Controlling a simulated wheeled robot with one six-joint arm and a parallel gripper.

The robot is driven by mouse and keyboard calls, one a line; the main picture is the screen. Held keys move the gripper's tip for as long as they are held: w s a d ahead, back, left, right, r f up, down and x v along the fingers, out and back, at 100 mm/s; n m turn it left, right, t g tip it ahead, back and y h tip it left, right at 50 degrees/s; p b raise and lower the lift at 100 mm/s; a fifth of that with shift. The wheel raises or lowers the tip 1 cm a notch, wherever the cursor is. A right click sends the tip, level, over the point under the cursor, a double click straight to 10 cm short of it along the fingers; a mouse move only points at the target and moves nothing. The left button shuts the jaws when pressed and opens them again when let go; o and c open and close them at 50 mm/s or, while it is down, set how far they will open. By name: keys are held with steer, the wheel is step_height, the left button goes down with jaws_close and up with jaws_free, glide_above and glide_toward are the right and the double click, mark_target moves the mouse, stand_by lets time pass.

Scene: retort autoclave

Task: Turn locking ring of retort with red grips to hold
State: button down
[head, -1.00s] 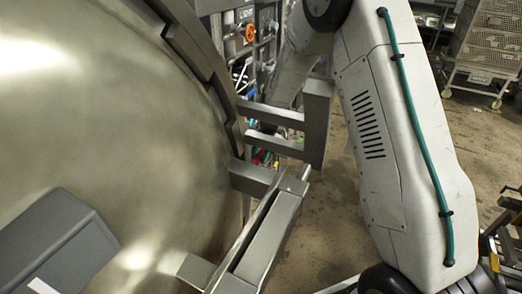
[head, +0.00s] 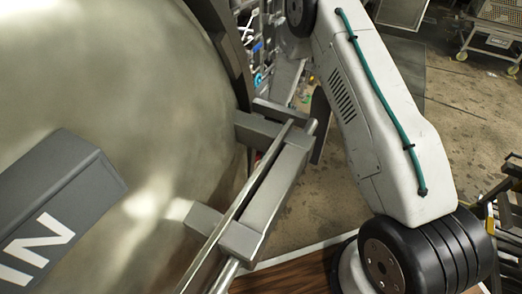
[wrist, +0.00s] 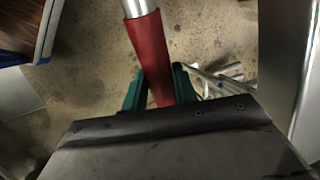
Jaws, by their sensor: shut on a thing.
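In the wrist view a red grip (wrist: 150,50) on a bare metal bar (wrist: 138,8) runs down between the green fingers of my gripper (wrist: 157,82). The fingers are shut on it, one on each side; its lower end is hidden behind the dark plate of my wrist. In the head view the retort's big domed metal door (head: 130,75) fills the left. The dark locking ring (head: 222,40) curves along the door's right edge. My gripper and the red grip do not show in the head view.
A metal bracket with long rods (head: 270,190) sticks out at the door's edge, left of my arm. A dark block with white letters (head: 75,190) sits on the door. A wheeled rack (head: 490,35) stands far right. Open floor (head: 450,110) lies right of my arm.

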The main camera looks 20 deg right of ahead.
steer(key=c, duration=1.2)
jaws_free()
steer(key=shift+s+a+f, duration=0.25)
steer(key=shift+s+f, duration=0.1)
steer(key=shift+f, duration=0.2)
steer(key=shift+o, duration=0.4)
steer(key=shift+a, duration=0.1)
steer(key=shift+w+d+r, duration=0.2)
steer(key=shift+d+r, duration=0.05)
steer(key=shift+d, duration=0.05)
steer(key=v, duration=0.7)
steer(key=shift+r, duration=0.2)
